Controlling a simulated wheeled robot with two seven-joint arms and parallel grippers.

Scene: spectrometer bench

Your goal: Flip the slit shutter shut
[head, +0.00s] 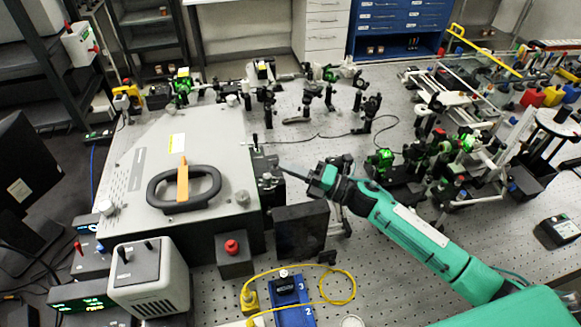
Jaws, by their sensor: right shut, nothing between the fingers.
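The grey spectrometer box (215,135) stands at the left of the bench. On its right side sits a small black slit assembly (265,165). A thin dark lever (255,141), which looks like the slit shutter, stands upright from it. My right gripper (285,170) comes in from the right on the teal arm. Its thin fingers are shut and empty, with the tips close to the right side of the slit assembly, below the lever. I cannot tell whether they touch it. My left gripper is not in view.
A large black handle (184,190) with an orange piece (183,178) lies on the box. A dark panel (302,231) stands below my right gripper. A red button box (233,256) and a yellow cable (335,300) are in front. Several optic mounts fill the back and right.

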